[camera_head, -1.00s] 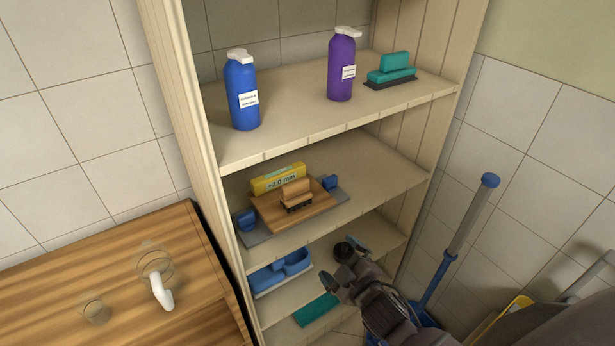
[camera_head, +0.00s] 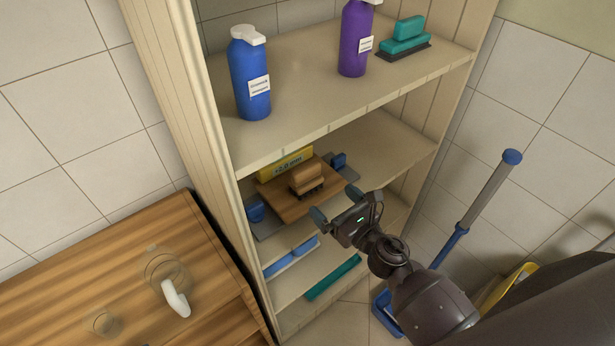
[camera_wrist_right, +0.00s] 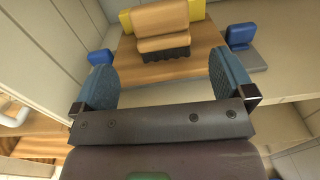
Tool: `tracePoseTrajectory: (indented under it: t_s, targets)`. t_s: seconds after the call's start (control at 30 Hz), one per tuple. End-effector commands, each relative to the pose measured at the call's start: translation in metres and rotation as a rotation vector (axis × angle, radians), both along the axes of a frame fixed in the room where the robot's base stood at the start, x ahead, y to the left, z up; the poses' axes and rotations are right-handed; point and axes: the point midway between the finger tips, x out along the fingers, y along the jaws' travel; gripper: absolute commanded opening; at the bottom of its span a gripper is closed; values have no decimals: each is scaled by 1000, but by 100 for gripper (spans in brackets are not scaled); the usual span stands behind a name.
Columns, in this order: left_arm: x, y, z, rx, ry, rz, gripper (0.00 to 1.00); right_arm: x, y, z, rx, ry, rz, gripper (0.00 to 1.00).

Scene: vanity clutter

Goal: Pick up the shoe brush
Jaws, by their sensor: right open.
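The shoe brush (camera_head: 306,178) has a tan wooden block handle and dark bristles. It stands bristles down on a brown wooden board (camera_head: 283,208) on the middle shelf. It also shows in the right wrist view (camera_wrist_right: 160,25), ahead of the fingers. My right gripper (camera_head: 348,203) is open and empty in front of that shelf, to the right of and below the brush in the head view. In the right wrist view its two blue-padded fingers (camera_wrist_right: 164,82) are apart, with the brush beyond them and centred between them. My left gripper is not in view.
A yellow box (camera_head: 286,161) lies behind the brush. Blue clamps (camera_head: 255,211) flank the board. The shelf above holds a blue bottle (camera_head: 251,80), a purple bottle (camera_head: 354,45) and a teal brush (camera_head: 405,35). A blue-handled pole (camera_head: 483,205) stands at right.

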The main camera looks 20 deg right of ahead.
Motion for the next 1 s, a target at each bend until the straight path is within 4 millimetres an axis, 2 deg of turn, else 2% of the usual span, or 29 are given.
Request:
tracePoseTrajectory:
  t_s: [0.13, 0.4, 0.63, 0.83, 1.0]
  targets:
    - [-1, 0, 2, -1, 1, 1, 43, 11, 4, 2, -15, -7, 0, 100]
    - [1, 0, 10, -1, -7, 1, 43, 46, 15, 2, -14, -7, -1, 100]
    - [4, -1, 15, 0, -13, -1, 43, 58, 19, 3, -12, -6, -1, 100]
    - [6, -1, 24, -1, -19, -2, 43, 83, 28, 10, -9, -6, -1, 100]
    - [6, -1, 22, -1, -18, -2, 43, 100, 33, 8, -11, -5, -2, 100]
